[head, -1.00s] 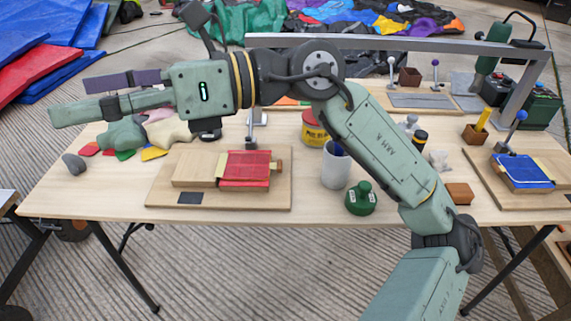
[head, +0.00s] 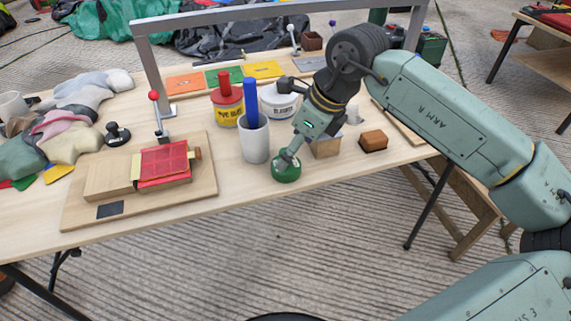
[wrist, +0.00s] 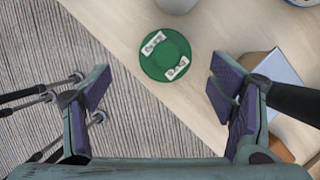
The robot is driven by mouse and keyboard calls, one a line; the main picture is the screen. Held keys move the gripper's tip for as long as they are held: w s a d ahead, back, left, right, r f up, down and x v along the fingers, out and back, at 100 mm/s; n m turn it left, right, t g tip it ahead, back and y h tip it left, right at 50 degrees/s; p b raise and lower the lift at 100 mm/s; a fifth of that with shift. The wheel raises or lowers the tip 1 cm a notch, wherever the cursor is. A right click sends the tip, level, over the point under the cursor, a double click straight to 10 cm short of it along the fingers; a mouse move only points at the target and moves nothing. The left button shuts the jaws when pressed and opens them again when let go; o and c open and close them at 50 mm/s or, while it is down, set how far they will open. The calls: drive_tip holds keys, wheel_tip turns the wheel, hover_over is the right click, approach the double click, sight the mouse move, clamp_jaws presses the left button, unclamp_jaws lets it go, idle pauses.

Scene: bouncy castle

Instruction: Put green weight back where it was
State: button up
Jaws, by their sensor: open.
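The green weight (head: 286,172) stands on the table near its front edge, right of the grey mug. In the wrist view the green weight (wrist: 165,56) is a round disc with two white labels, lying beyond the fingertips and roughly midway between them. My gripper (head: 288,157) is just above and at the weight in the head view, hiding part of its top. In the wrist view my gripper (wrist: 161,88) is open, with its fingers wide apart and nothing between them. I cannot tell whether it touches the weight.
The grey mug (head: 255,140) with a blue stick stands close left. A red-and-yellow tin (head: 227,110) and a white jar (head: 279,101) are behind. A wooden block (head: 325,147) and a brown block (head: 373,141) lie right. A board with a red pad (head: 165,166) is left.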

sight(293, 172)
drive_tip(key=shift+w+p+x, duration=0.2)
drive_tip(key=shift+p+x, duration=0.2)
drive_tip(key=shift+x, duration=1.1)
drive_tip(key=shift+w+p+x, duration=0.2)
drive_tip(key=shift+p+x, duration=0.2)
drive_tip(key=shift+x, duration=1.15)
drive_tip(key=shift+d, duration=0.15)
drive_tip(key=shift+c, duration=0.3)
clamp_jaws()
